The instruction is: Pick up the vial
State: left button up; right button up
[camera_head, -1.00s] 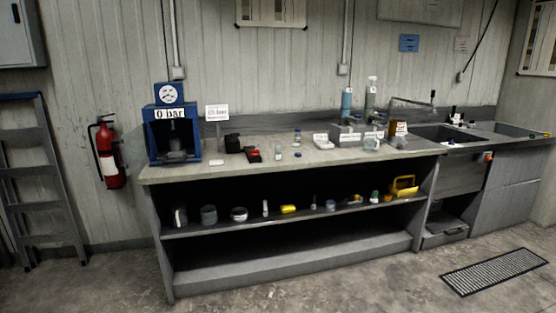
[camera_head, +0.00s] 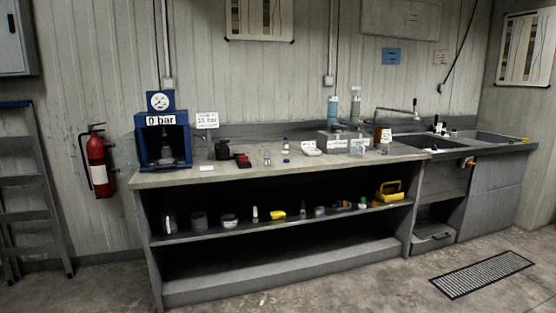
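A small clear vial-like container (camera_head: 267,157) stands upright on the workbench top (camera_head: 240,172), right of the black and red device. A similar small container with a blue cap (camera_head: 285,144) stands a little behind it to the right. A small blue item (camera_head: 286,161) lies on the bench near them. Which of these is the vial, I cannot tell at this size. Neither of my grippers shows in the head view.
A blue press (camera_head: 163,140) stands at the bench's left end. Bottles on grey blocks (camera_head: 341,138) and a sink (camera_head: 425,142) are to the right. The shelf (camera_head: 270,226) below holds several small items. The floor holds a grate (camera_head: 482,273); a ladder (camera_head: 30,185) leans at left.

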aim_at(266, 155)
jog(key=z, duration=0.5)
jog(key=i, duration=1.55)
jog(key=u, duration=0.75)
jog(key=i, duration=1.05)
jog(key=u, duration=0.8)
